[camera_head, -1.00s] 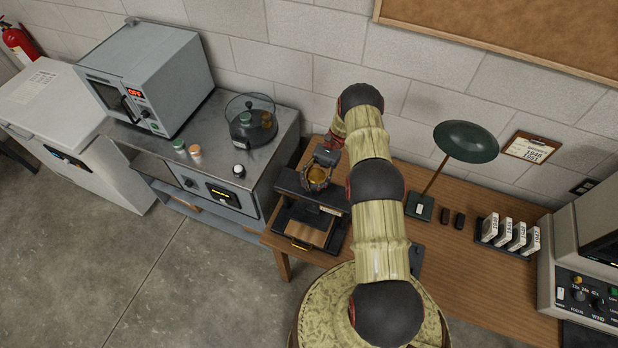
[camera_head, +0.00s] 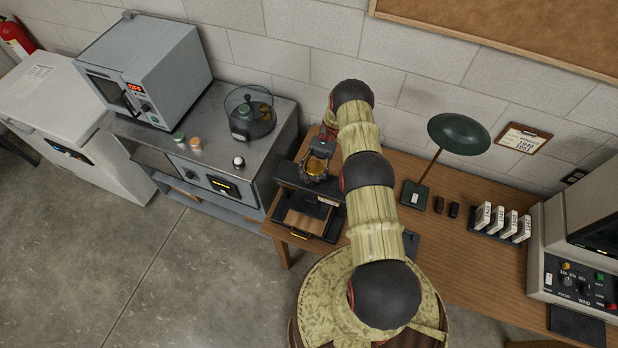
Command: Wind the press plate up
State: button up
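The black press (camera_head: 281,209) stands at the left end of the wooden desk, with a dark crossbeam above an open front. A round brass-coloured part with a dark rim (camera_head: 316,167), looking like its handwheel, sits on top. My gripper (camera_head: 319,159) points down at this wheel from above and behind, at or very near its rim. My wrist hides part of it, and the fingers are too small to tell whether they are open or shut. The press plate cannot be made out clearly; a wooden-coloured surface (camera_head: 303,219) shows below the crossbeam.
A green desk lamp (camera_head: 459,134), a rack of white labelled items (camera_head: 499,224) and a grey console (camera_head: 570,270) stand to the right on the desk (camera_head: 467,262). A steel bench (camera_head: 213,130) with an oven (camera_head: 150,75) and a round glass-lidded device (camera_head: 250,115) is at left.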

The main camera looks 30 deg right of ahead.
jog(key=o, duration=0.6)
jog(key=shift+o, duration=0.7)
jog(key=b, duration=0.2)
jog(key=t+b, duration=0.1)
jog(key=b, duration=0.1)
jog(key=shift+w+f+m+y, duration=0.1)
jog(key=shift+f+m+y, duration=0.15)
jog(key=shift+m+y, duration=0.15)
jog(key=m+t+b, duration=0.1)
jog(key=b, duration=0.3)
jog(key=m+t+y+b, duration=0.1)
jog(key=b, duration=0.4)
jog(key=w+m+t+y+b, duration=0.1)
jog(key=t+b, duration=0.1)
jog(key=b, duration=0.3)
jog(key=shift+a, duration=0.35)
jog(key=m+t+b, duration=0.1)
jog(key=b, duration=0.2)
jog(key=t+b, duration=0.2)
jog(key=b, duration=0.1)
jog(key=shift+w+a+m+y+b, duration=0.1)
jog(key=shift+w+m+y+b, duration=0.25)
jog(key=shift+m+y, duration=0.05)
